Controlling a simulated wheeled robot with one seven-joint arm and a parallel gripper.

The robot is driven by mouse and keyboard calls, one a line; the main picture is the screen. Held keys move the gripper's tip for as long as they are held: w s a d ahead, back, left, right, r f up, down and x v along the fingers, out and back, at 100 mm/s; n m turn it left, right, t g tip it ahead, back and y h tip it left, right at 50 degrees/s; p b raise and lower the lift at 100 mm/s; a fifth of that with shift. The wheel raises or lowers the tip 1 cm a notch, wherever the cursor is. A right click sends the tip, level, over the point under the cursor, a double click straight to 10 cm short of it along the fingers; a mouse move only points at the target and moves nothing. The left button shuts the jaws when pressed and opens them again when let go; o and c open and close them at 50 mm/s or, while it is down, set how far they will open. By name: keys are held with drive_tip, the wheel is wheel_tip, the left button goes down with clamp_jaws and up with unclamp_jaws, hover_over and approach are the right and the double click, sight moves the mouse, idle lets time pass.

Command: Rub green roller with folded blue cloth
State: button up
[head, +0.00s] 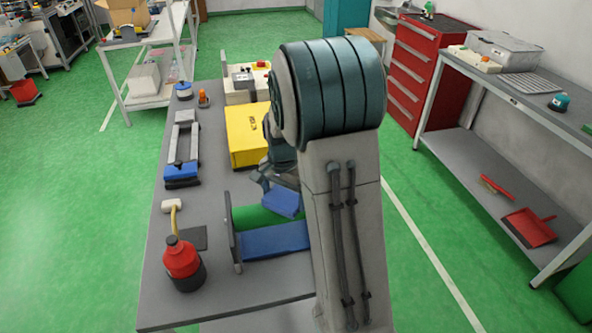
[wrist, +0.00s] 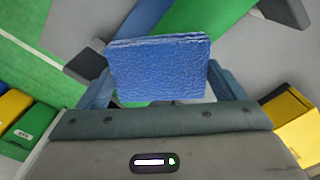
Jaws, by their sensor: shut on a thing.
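My gripper (head: 272,184) is shut on the folded blue cloth (head: 282,203). In the wrist view the cloth (wrist: 160,68) sits between the two fingers, with its layered edge showing. The green roller (head: 250,217) lies across the grey frame on the table, below and behind the cloth in the head view. The roller (wrist: 207,22) also shows past the cloth in the wrist view. I cannot tell whether the cloth touches it. My arm hides the roller's right end.
A blue roller or band (head: 270,241) lies alongside the green one. The frame's upright plate (head: 234,235) stands at the left. A red bottle (head: 182,260), a dark pad (head: 194,238) and a yellow box (head: 243,137) stand around it. The table's front left (head: 190,305) is clear.

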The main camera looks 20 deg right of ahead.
drive_tip(key=shift+s+d, duration=0.2)
drive_tip(key=shift+d, duration=1.05)
drive_tip(key=shift+d+r+p, duration=0.15)
drive_tip(key=shift+r+p, duration=0.15)
drive_tip(key=shift+p, duration=0.05)
drive_tip(key=shift+r+p, duration=0.3)
drive_tip(key=shift+r, duration=0.65)
drive_tip(key=shift+r+p, duration=0.55)
drive_tip(key=shift+r, duration=0.15)
drive_tip(key=shift+r+p, duration=1.5)
drive_tip(key=shift+r, duration=0.6)
